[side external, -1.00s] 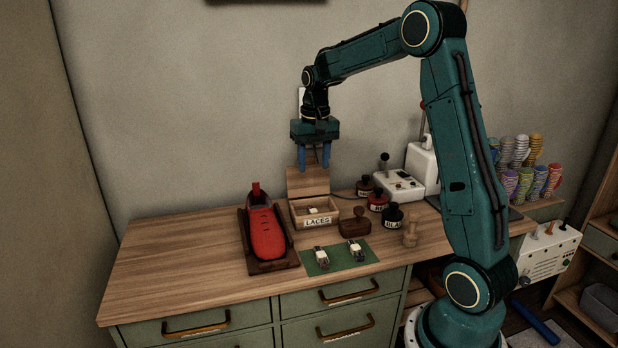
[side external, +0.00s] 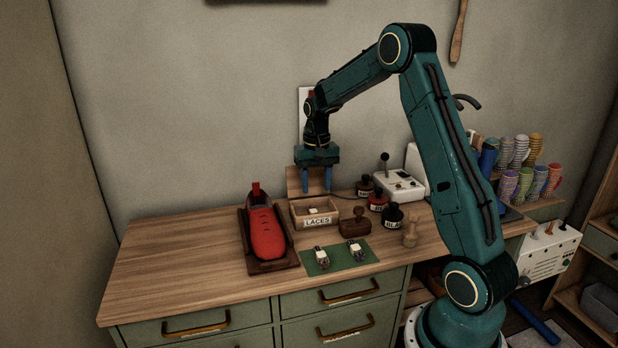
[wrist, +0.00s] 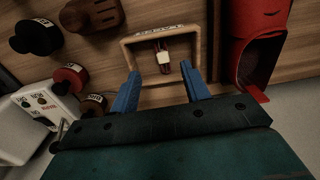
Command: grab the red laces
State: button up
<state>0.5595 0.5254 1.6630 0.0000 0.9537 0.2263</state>
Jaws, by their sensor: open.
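A small wooden box (side external: 335,219) labelled LACES stands open on the bench, its lid upright behind it. In the wrist view a small dark red bundle of laces (wrist: 158,48) with a white band lies inside the box (wrist: 127,50). In the side view mostly the white band of the laces (side external: 318,211) shows. My gripper (side external: 316,190) is open and empty, pointing down above the rear of the box, in front of the lid. In the wrist view the blue fingertips (wrist: 160,70) are spread to either side of the bundle's near end, without visible contact.
A red shoe (side external: 264,232) in a dark tray stands left of the box. Two banded bundles lie on a green mat (side external: 340,257) in front. The bench's left is clear.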

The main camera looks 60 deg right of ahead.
aim_at(315, 208)
jog(key=shift+f, duration=1.65)
jog(key=shift+f, duration=0.1)
jog(key=shift+f, duration=2.5)
jog(key=shift+c, duration=0.3)
grip_shut()
